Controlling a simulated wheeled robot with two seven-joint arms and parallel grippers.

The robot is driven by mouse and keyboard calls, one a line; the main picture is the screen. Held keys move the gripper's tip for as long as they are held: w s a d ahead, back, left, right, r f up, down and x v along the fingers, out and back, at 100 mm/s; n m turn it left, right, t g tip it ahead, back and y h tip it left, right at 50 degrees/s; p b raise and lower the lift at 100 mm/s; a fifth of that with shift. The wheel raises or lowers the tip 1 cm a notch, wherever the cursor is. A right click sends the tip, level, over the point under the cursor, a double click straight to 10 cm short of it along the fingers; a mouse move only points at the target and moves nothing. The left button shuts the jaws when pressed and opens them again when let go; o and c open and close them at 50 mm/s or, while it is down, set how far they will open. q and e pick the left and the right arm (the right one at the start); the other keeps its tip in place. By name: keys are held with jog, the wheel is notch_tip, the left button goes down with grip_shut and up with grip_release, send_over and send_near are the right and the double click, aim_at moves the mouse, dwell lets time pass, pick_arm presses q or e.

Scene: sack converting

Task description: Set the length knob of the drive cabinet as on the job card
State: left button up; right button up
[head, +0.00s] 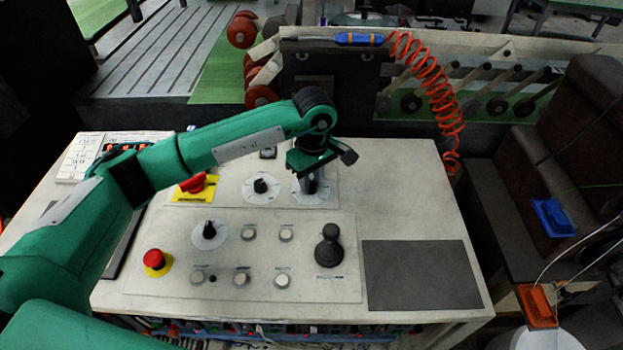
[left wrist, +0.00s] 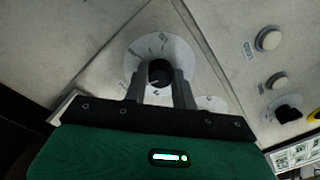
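The drive cabinet (head: 400,200) has a pale sloped top with several controls. My left gripper (head: 312,186) points down at the right-hand dial (head: 328,194) of the upper panel. In the left wrist view its two fingers (left wrist: 160,80) stand on either side of a black knob (left wrist: 160,70) on a white marked dial (left wrist: 150,48). The finger gap is about as wide as the knob; whether they press on it is unclear. The knob's pointer and dial marks are not readable. A white printed card (head: 78,160), perhaps the job card, stands at the far left, unreadable. My right gripper is out of view.
Another black knob (head: 260,186) is left of the gripper; a red switch on yellow (head: 194,184) is farther left. The lower panel has a knob (head: 208,229), several buttons, a joystick (head: 328,245) and a red emergency stop (head: 154,259). A grey mat (head: 420,275) is bare.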

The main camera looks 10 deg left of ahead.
pick_arm(q)
jog(key=shift+f+n+b, duration=0.15)
jog(key=shift+n+b, duration=0.85)
jog(key=shift+b, duration=0.45)
jog(key=shift+n+b, duration=0.3)
jog(key=shift+n, duration=0.1)
jog(key=shift+n+b, duration=0.85)
jog(key=shift+n, duration=0.05)
jog(key=shift+r+n+b, duration=0.2)
jog(key=shift+n+b, duration=0.25)
jog(key=shift+n, duration=0.25)
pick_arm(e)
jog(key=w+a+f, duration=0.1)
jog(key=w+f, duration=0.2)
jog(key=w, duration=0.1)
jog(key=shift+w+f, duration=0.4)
pick_arm(q)
jog(key=o, duration=1)
